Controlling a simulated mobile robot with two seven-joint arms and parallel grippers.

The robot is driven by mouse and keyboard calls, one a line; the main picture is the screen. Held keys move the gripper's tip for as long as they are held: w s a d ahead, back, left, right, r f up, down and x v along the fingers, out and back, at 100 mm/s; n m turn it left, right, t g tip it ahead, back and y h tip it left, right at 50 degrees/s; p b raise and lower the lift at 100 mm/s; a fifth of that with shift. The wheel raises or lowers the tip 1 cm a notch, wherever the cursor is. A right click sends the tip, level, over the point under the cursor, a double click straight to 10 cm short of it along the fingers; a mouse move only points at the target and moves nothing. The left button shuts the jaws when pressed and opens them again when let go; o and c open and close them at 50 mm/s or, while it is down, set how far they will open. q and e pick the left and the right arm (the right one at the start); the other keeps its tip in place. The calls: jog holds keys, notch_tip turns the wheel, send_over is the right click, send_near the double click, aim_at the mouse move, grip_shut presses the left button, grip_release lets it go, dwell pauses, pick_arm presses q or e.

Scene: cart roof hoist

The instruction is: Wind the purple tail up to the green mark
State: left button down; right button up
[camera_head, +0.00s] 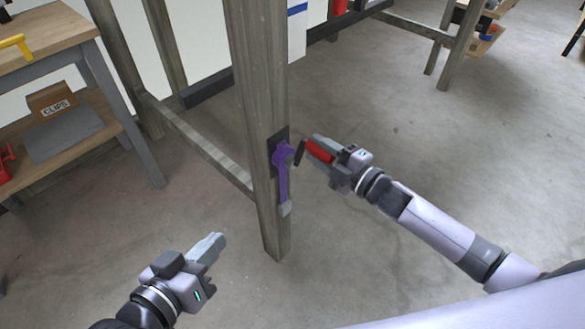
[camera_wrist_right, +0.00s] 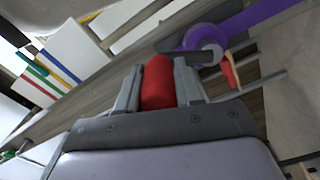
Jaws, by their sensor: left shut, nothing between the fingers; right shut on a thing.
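A purple drum (camera_head: 282,155) is mounted on a wooden post in the head view. A purple tail (camera_head: 283,185) hangs straight down from it along the post, with a pale grey end piece (camera_head: 285,209). My right gripper (camera_head: 319,150) is shut on the red crank handle (camera_wrist_right: 158,83), which stands out from a dark crank arm (camera_head: 300,152) at the drum. The right wrist view also shows the drum (camera_wrist_right: 207,42) and the ribbed tail (camera_wrist_right: 262,12). A white board there has a green line (camera_wrist_right: 38,71) among other coloured lines. My left gripper (camera_head: 214,244) is shut and empty, left of the post.
The post (camera_head: 258,90) belongs to a wooden frame with a low side beam (camera_head: 195,140). A workbench (camera_head: 45,38) with a box marked CLIPS (camera_head: 52,101) on its lower shelf stands at the left.

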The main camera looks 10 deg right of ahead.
jog(key=shift+s+a+r, duration=0.3)
jog(key=shift+s+a, duration=0.1)
jog(key=shift+a, duration=0.25)
pick_arm(q)
jog(key=shift+r, duration=0.35)
pick_arm(e)
jog(key=shift+f, duration=0.15)
jog(key=s+a, duration=0.1)
jog(key=s+a+p, duration=0.1)
jog(key=shift+s+a+f, duration=0.2)
jog(key=shift+a+f, duration=0.1)
jog(key=o, duration=1.4)
jog(key=shift+w+d, duration=0.15)
jog(key=shift+d, duration=0.05)
pick_arm(q)
jog(key=shift+r, duration=0.55)
pick_arm(e)
jog(key=shift+r, duration=0.1)
